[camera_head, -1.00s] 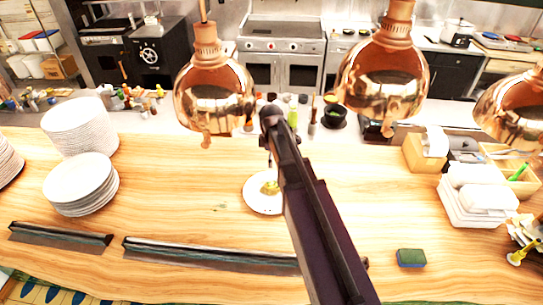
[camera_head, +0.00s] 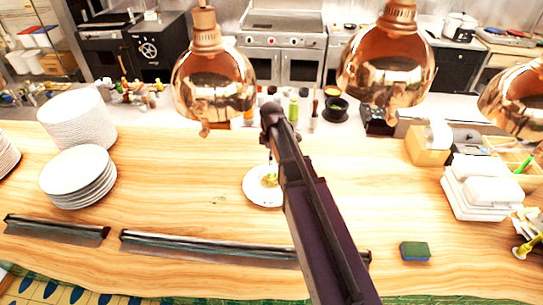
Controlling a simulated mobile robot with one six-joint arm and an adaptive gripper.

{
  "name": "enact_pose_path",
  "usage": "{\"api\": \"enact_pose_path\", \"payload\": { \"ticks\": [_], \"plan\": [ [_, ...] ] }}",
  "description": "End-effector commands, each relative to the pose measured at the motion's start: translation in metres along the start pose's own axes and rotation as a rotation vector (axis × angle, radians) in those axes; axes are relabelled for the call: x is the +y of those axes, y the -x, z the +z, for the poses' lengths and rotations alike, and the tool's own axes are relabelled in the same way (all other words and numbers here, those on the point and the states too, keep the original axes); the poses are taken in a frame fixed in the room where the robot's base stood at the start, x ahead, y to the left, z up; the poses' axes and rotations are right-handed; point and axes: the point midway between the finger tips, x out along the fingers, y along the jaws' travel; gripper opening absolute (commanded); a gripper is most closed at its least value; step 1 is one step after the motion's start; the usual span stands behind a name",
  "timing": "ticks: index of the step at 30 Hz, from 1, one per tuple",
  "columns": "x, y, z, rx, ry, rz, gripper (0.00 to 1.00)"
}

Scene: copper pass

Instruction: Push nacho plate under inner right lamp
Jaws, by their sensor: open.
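The nacho plate (camera_head: 255,197), white and round with a small yellow-green heap on it, lies on the wooden counter near the middle. My dark arm crosses in front of its right edge. My gripper (camera_head: 270,163) points down at the plate's far side, small and partly hidden by the arm; it is open, and I cannot tell whether it touches the plate. Three copper lamps hang in view: one at left (camera_head: 213,85), one right of centre (camera_head: 385,72), and one at the right edge (camera_head: 515,100). The right-of-centre lamp appears to be the inner right one. The plate is left of it.
White plate stacks (camera_head: 77,172) stand at left. Long dark bars (camera_head: 200,245) lie along the near edge. A green-blue sponge (camera_head: 415,251) lies at near right, with white containers (camera_head: 485,190) beyond. Bottles and a dark bowl (camera_head: 336,108) line the far side. Counter right of the arm is mostly clear.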

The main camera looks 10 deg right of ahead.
Motion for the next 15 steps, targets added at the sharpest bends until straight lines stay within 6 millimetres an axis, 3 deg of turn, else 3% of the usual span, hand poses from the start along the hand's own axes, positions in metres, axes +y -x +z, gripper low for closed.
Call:
{"api": "enact_pose_path", "payload": {
  "ticks": [15],
  "plan": [
    [0.0, -0.043, 0.0, 0.0, 0.0, 0.0, 1.0]
  ]
}}
